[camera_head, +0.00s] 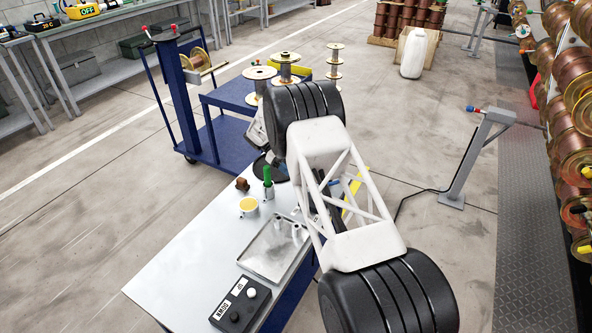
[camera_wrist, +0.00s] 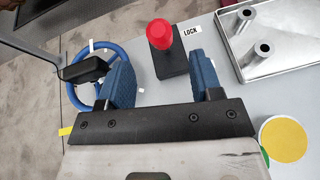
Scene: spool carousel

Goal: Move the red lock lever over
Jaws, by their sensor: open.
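My gripper (camera_wrist: 160,62) is open, with one blue-padded finger on each side of the lever's base in the picture. The red knob appears a little beyond the fingertips, with nothing between the pads touching it that I can see. How far the fingers are above the lever is hard to tell. In the head view my arm hides the lever and the gripper.
A blue handwheel (camera_wrist: 75,88) lies left of the lever. A metal tray (camera_wrist: 239,62) with two posts is at right, a yellow disc (camera_wrist: 283,138) below it. On the bench (camera_head: 190,262) stand a yellow-topped cup (camera_head: 249,205), a green-handled tool (camera_head: 267,176) and a button box (camera_head: 240,306).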

